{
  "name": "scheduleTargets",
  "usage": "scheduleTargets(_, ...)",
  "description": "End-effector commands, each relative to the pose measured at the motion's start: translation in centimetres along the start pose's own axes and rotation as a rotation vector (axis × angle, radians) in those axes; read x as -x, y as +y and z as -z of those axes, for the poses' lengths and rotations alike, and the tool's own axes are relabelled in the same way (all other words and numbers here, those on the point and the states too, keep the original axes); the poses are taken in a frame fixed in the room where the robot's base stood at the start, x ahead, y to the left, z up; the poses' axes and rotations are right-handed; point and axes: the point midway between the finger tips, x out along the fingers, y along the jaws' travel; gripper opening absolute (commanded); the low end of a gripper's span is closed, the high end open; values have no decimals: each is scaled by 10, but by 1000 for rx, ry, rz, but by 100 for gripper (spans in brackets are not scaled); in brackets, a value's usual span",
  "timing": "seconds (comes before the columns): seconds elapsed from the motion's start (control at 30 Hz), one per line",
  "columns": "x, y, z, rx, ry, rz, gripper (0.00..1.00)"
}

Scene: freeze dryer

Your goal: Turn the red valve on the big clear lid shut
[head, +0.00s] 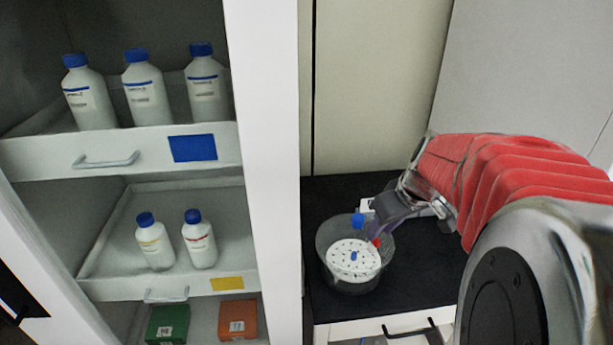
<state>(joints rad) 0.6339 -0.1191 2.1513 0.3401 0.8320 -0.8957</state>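A round clear vessel or lid (328,243) stands on the black worktop, with a white perforated disc (345,262) and a small blue knob showing in it. The red valve (376,243) shows as a small red spot at its upper right side, and its handle angle is too small to read. A blue cap (357,220) is at the upper rim. My gripper (374,228) reaches in from the right, its tip at the vessel's upper right, close to the red valve. I cannot tell whether it touches the valve or how far its fingers are apart.
A cabinet on the left has a white upper drawer (40,163) with several blue-capped bottles and a lower drawer (105,270) with two. Green (168,325) and orange (238,319) boxes sit below. The black worktop (425,270) is clear right of the vessel.

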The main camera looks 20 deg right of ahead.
Motion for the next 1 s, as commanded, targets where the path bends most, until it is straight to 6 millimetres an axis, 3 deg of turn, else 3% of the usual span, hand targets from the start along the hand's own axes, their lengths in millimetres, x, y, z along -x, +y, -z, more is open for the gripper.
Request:
scheduleTargets(0.23,-28,-1,0,0,-1,2,28)
scheduleTargets(0.6,-33,0,0,1,0,0,28)
scheduleTargets(1.0,-33,-1,0,1,0,0,0)
